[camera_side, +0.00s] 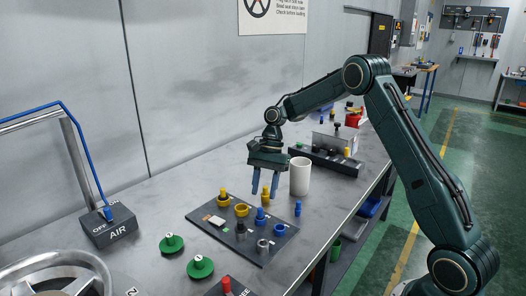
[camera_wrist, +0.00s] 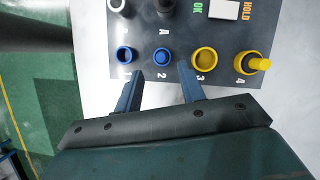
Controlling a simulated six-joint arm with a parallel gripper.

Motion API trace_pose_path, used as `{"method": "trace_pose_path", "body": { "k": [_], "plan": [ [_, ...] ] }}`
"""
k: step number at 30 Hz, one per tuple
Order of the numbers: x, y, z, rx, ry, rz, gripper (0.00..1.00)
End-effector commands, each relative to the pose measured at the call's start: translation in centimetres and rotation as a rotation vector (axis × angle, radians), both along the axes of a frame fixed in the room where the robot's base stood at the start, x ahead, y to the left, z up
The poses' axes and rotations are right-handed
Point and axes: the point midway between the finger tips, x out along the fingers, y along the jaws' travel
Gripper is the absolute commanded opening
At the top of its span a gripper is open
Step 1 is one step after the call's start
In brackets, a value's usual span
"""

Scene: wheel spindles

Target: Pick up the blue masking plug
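A loose blue masking plug (camera_side: 298,208) stands upright on the bench, just right of the dark board (camera_side: 208,216) in the side view. I cannot make it out in the wrist view. Another blue plug (camera_side: 261,217) stands on the board, and it appears at position 2 in the wrist view (camera_wrist: 163,56). A blue ring (camera_side: 279,229) is beside it, at position 1 in the wrist view (camera_wrist: 125,55). My gripper (camera_side: 265,190) is open and empty above the bench, fingers pointing down; in the wrist view its fingertips (camera_wrist: 161,74) are spread apart.
A yellow plug (camera_side: 265,196) stands near my fingers. A yellow ring (camera_side: 241,209) and another yellow plug (camera_side: 223,195) are on the board. A white cup (camera_side: 300,177) stands close right of my gripper.

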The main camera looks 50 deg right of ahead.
Motion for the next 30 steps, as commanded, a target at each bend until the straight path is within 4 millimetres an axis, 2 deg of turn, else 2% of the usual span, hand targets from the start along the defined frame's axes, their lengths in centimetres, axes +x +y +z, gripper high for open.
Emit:
{"method": "trace_pose_path", "body": {
  "k": [5,16,30],
  "plan": [
    [-0.1,0.5,-0.9,0.001,0.002,0.001,0.39],
    [-0.4,1.8,-4.5,0.001,0.002,0.002,0.39],
    [-0.4,1.9,-4.8,0.0,0.001,0.0,0.39]
  ]
}}
